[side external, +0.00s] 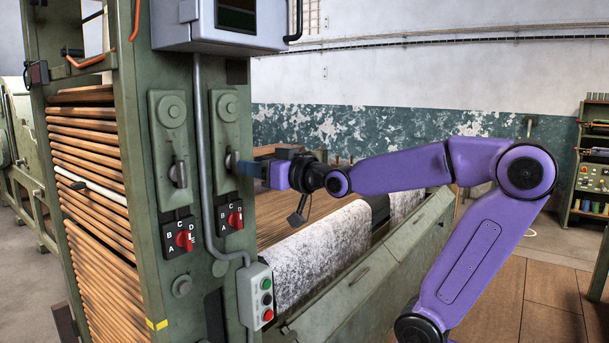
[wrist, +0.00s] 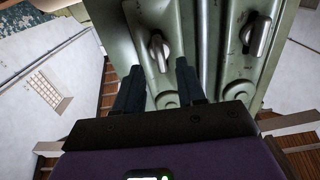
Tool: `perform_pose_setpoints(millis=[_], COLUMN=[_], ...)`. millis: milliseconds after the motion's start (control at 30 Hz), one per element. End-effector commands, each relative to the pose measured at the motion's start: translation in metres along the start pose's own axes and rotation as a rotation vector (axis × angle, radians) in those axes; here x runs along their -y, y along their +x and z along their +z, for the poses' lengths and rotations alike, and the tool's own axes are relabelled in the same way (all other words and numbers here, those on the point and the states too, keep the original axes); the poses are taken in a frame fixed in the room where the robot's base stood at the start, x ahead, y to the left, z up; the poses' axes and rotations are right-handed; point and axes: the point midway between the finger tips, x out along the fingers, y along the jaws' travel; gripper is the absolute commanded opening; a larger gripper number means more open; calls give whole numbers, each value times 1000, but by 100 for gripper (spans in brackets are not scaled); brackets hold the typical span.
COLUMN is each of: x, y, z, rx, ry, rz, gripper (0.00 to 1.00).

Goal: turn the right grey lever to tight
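Two grey levers sit on green plates on the machine's upright. The right grey lever (side external: 230,161) is roughly upright, partly behind my fingertips in the side view. The left grey lever (side external: 179,174) is also roughly upright. My gripper (side external: 243,168) reaches in from the right, close to the right lever. In the wrist view, which looks upside down, my gripper (wrist: 160,68) has its two dark fingers apart, with the right lever (wrist: 160,52) just beyond and between their tips. Contact cannot be told. The left lever (wrist: 257,36) is to the right there. No "tight" mark is readable.
Red rotary switches (side external: 184,240) and (side external: 235,219) with lettered plates sit below the levers. A grey conduit (side external: 204,160) runs down between the lever plates to a push-button box (side external: 258,298). A display box (side external: 222,25) overhangs above. A fabric-covered roll (side external: 318,250) lies below my arm.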

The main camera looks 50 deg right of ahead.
Motion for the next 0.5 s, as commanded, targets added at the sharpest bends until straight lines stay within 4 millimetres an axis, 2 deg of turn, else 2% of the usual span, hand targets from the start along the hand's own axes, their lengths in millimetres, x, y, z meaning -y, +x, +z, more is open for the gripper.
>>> perform_pose_setpoints(millis=[500], x=[0], y=[-69], z=[0], rx=[-3], ry=[1], rz=[0], gripper=[39])
